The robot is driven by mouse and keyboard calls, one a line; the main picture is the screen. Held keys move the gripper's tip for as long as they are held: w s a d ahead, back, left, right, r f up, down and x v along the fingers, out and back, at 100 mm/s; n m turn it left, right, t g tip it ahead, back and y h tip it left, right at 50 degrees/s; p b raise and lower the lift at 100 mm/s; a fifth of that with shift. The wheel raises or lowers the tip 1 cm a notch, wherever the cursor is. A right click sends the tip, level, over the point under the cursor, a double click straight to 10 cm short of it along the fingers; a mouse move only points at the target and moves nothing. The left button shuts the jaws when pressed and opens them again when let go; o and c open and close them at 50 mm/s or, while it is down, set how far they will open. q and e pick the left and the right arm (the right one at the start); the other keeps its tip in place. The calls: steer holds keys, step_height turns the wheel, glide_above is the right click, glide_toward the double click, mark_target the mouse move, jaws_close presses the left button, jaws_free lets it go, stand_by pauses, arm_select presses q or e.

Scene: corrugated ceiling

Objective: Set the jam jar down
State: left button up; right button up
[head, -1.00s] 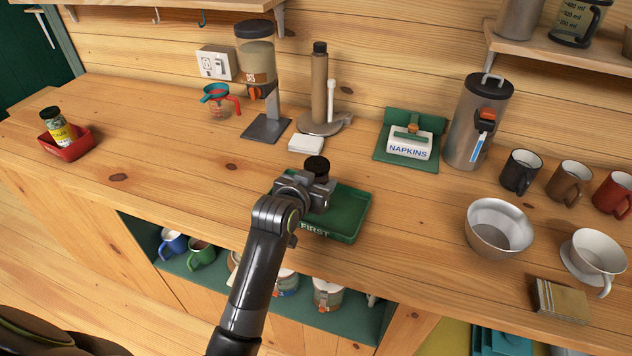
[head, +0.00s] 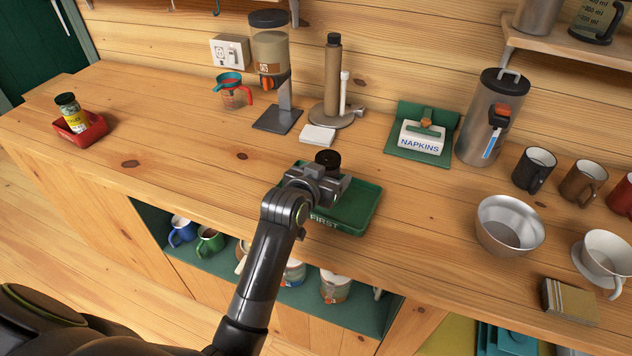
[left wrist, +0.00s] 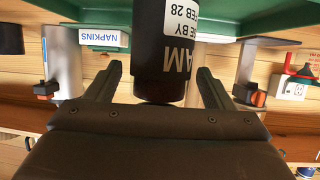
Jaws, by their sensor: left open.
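The jam jar shows its dark lid (head: 327,159) in the head view, at the green tray marked FIRST (head: 363,213). In the left wrist view, which looks inverted, the dark jar (left wrist: 165,55) carries lettering and a white date label. My left gripper (head: 330,182) is open, low over the tray. Its two fingers (left wrist: 160,75) stand on either side of the jar, with a gap visible on each side. The tray wall (left wrist: 250,14) shows beyond the jar. The jar's base is hidden in both views. My right gripper is not in view.
A white block (head: 318,135), a dispenser (head: 270,55) and a napkin holder (head: 422,138) stand behind the tray. A metal bowl (head: 509,226) and mugs are at right. A red tray with a yellow-labelled jar (head: 74,120) is far left. The counter left of the tray is clear.

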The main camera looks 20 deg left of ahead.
arm_select(q)
steer(key=v, duration=1.1)
steer(key=shift+s+b, duration=0.3)
steer(key=shift+b, duration=0.05)
steer(key=shift+a+r, duration=0.1)
steer(key=s+a+f+n+g+y, duration=0.15)
steer(key=s+a+f+g, duration=0.4)
steer(key=s+f, duration=0.55)
steer(key=s+a+f+g+y, duration=0.2)
steer(key=s+a+f+g, duration=0.4)
steer(key=s, duration=1)
steer(key=s+d+f+x, duration=0.1)
steer(key=s+x, duration=0.1)
steer(key=x, duration=1.1)
steer(key=s+d+x, duration=0.2)
steer(key=s+x, duration=0.1)
steer(key=x, duration=1)
steer(key=s+d+f+h, duration=0.1)
steer(key=s+f, duration=1.3)
steer(key=f, duration=0.1)
steer(key=shift+g, duration=0.45)
steer(key=shift+d, duration=0.15)
